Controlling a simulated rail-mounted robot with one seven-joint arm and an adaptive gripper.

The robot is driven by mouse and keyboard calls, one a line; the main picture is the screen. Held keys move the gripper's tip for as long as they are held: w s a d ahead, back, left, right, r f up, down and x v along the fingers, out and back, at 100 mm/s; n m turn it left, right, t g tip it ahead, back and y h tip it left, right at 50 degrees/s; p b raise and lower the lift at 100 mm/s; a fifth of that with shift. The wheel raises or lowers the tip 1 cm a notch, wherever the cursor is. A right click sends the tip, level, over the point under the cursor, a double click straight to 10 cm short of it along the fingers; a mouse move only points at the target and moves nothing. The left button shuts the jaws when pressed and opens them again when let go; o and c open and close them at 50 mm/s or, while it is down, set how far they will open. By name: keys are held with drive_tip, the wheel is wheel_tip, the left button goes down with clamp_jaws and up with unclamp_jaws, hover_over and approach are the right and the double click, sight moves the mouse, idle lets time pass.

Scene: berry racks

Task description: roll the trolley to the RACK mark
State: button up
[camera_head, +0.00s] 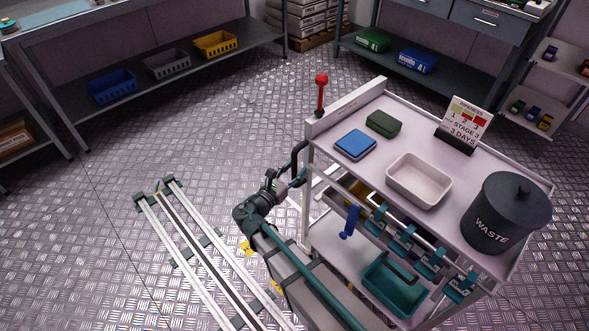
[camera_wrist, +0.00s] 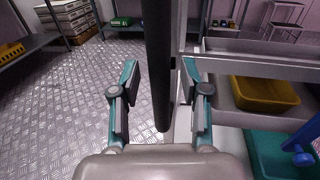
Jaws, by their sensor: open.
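The trolley (camera_head: 405,135) is a pale cart with a top tray and lower shelves, standing at the right in the head view. Its black push handle (camera_head: 297,155) is on its left end. My gripper (camera_head: 293,183) is at that handle. In the wrist view the handle (camera_wrist: 158,50) runs upright between the two fingers of my gripper (camera_wrist: 158,82). The fingers are open, with a gap on each side of the bar. A red-knobbed lever (camera_head: 321,95) stands up at the trolley's left end. I cannot make out a RACK mark on the floor.
The trolley carries a waste bin (camera_head: 507,212), a white tray (camera_head: 418,181), a blue scale-like box (camera_head: 355,144) and a sign (camera_head: 465,122). Floor rails (camera_head: 190,260) lie at lower left. Benches with crates (camera_head: 168,64) line the back. Open metal floor (camera_head: 225,130) lies between.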

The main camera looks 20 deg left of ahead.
drive_tip(key=shift+w+d, duration=0.1)
drive_tip(key=shift+w, duration=0.1)
clamp_jaws()
drive_tip(key=shift+d, duration=0.1)
idle(0.5)
